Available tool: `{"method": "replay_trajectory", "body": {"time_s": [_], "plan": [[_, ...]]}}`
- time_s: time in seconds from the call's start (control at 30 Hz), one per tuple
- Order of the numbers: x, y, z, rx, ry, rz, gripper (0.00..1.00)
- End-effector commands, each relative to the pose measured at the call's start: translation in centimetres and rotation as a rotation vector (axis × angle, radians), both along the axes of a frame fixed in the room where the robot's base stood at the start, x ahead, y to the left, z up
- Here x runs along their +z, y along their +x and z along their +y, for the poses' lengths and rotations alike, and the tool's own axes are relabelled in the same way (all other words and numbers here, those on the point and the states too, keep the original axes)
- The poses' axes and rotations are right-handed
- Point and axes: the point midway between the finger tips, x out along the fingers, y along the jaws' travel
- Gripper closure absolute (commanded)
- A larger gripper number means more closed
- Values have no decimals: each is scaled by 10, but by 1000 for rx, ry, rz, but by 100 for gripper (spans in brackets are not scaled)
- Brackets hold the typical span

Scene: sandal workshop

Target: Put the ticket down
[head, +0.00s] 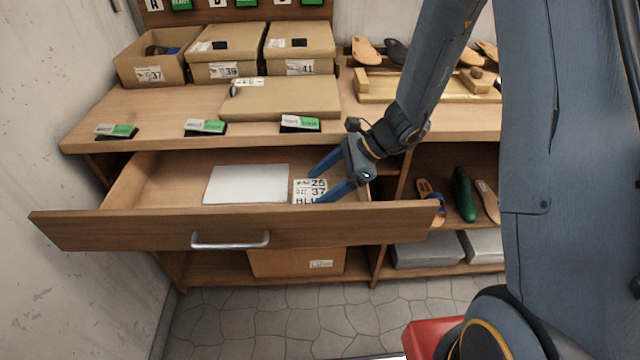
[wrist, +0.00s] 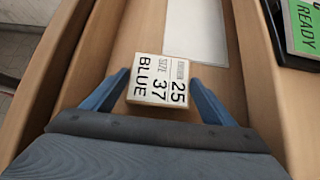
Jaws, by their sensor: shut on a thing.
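The ticket (head: 308,190) is a small white block with black print reading 25, 37 and BLUE. It is inside the open drawer (head: 130,231), toward the right end. In the wrist view the ticket (wrist: 160,80) sits between the two blue fingers of my gripper (wrist: 159,84). My gripper (head: 320,184) is shut on it in the head view, reaching down into the drawer. I cannot tell whether the ticket touches the drawer floor. A white sheet (head: 246,184) lies flat in the drawer, left of the ticket; it also shows in the wrist view (wrist: 197,30).
Ticket-like stands with green panels (head: 206,127) line the bench's front edge above the drawer. A flat cardboard box (head: 285,98) and several labelled boxes (head: 300,48) stand behind. Shoes (head: 463,194) sit on the shelf at right. The drawer's left end is bare.

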Motion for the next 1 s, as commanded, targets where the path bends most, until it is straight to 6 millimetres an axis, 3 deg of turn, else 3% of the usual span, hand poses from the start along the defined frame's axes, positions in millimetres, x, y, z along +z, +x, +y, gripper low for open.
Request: {"method": "replay_trajectory", "body": {"time_s": [0.17,0.2,0.23,0.57,0.73,1.0], "plan": [[-3,0,0,0,0,0,43],[-3,0,0,0,0,0,18],[-3,0,0,0,0,0,13],[-1,0,0,0,0,0,13],[14,0,-2,-1,0,-1,13],[52,0,-44,-4,0,-4,13]]}}
